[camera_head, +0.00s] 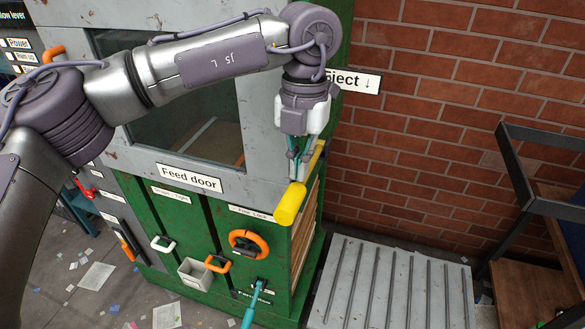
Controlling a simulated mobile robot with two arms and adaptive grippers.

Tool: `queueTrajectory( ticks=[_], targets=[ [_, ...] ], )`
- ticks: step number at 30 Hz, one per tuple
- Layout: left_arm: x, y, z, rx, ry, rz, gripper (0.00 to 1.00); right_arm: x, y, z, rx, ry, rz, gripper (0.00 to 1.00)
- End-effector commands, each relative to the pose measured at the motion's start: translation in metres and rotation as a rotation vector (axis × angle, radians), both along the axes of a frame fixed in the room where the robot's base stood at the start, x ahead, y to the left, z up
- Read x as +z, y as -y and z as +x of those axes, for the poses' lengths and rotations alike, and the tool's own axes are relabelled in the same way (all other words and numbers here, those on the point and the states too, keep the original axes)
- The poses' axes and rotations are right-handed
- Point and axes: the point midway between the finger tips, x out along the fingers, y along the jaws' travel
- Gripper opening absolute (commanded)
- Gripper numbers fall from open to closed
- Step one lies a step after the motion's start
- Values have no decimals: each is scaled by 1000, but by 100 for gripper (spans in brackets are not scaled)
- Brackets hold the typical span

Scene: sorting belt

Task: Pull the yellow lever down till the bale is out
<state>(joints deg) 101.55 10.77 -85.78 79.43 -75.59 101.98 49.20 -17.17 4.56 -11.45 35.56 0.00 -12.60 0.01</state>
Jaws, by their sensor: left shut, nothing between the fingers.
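The yellow lever (290,204) sticks out at the upper right front corner of the green and grey baler (180,225), with its thick round end toward me. My left gripper (296,172) points down from above, just behind that thick end. Its fingers are shut with nothing between them. They overlap the lever's arm in this view, so I cannot tell whether they touch it. Brown layered material, perhaps the bale (304,240), shows in the baler's right side; most of it is hidden. My right gripper is not in view.
A ribbed grey metal platform (392,290) lies clear to the right of the baler. A dark metal frame (545,205) stands at the far right. An orange ring handle (249,243) and a teal handle (249,315) stick out of the baler's front. Paper scraps litter the floor.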

Motion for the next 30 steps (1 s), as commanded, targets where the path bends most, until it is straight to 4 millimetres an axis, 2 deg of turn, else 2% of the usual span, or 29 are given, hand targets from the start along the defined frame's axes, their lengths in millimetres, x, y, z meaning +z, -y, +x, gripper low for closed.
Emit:
queueTrajectory(
  ticks=[1,10,14,17,24,30],
  targets=[
    [4,2,4,0,-1,0,0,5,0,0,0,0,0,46],
    [2,2,6,-1,-1,0,0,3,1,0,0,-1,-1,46],
    [8,3,7,-1,1,0,0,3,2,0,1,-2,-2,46],
    [22,3,8,1,2,0,0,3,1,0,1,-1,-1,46],
    [73,7,13,0,2,-1,0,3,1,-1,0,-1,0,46],
    [107,8,16,-1,1,0,0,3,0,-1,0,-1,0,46]
  ],
)
